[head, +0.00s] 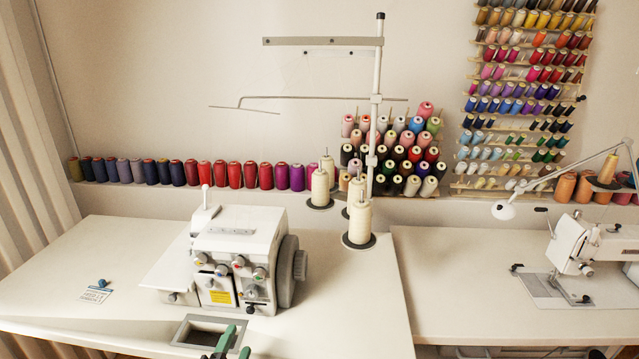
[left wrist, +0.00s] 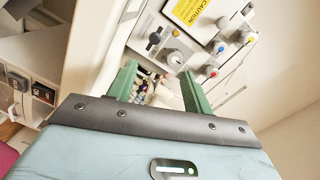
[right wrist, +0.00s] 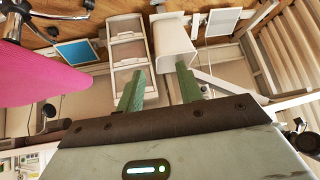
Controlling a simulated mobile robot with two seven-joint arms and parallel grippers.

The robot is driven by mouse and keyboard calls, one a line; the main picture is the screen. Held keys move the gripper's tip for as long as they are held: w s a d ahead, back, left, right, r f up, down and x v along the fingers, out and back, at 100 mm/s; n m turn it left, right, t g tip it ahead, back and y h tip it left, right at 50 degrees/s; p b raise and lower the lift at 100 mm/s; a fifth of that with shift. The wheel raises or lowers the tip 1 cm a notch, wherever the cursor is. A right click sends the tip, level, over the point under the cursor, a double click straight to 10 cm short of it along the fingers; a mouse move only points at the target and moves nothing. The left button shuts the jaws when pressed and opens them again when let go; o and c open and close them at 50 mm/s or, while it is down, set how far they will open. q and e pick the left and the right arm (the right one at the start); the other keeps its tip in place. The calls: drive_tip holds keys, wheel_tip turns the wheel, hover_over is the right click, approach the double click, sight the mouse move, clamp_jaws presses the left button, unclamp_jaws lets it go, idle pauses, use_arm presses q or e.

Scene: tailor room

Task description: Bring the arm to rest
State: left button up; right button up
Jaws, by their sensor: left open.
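My left gripper (head: 234,343) shows at the bottom of the head view, with green fingertips just in front of the white overlock machine and over the dark rectangular tray opening at the table's front. In the left wrist view the same gripper (left wrist: 158,88) has its two green fingers apart, with nothing held. The overlock machine (head: 237,245) stands upright behind it, and its dials and yellow caution label show close in the left wrist view (left wrist: 195,30). My right gripper (right wrist: 160,85) shows only in the right wrist view, fingers apart and empty.
The white left table (head: 350,310) is mostly clear right of the machine. Thread cones on a stand (head: 359,222) rise behind it. A small blue item and card (head: 97,291) lie at left. A second sewing machine (head: 585,245) stands on the right table. A white bin (right wrist: 173,45) appears beyond my right fingers.

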use_arm(q)
drive_tip(key=s+f+n+g+p, duration=0.1)
drive_tip(key=s+f+n, duration=0.3)
drive_tip(key=s, duration=0.7)
drive_tip(key=s+f+n+g+h+p, duration=0.1)
drive_tip(key=s+f+n+g, duration=0.3)
drive_tip(key=s, duration=0.8)
drive_tip(key=s+f+n+g, duration=0.3)
drive_tip(key=s+f, duration=0.4)
drive_tip(key=s, duration=0.5)
drive_tip(key=shift+a+f+n+p, duration=0.3)
drive_tip(key=shift+a+n+p, duration=0.15)
drive_tip(key=shift+n, duration=0.15)
use_arm(e)
drive_tip(key=shift+t, duration=0.5)
drive_tip(key=w+r, duration=0.2)
drive_tip(key=r, duration=0.2)
drive_tip(key=shift+w+d, duration=0.2)
drive_tip(key=shift+w, duration=0.2)
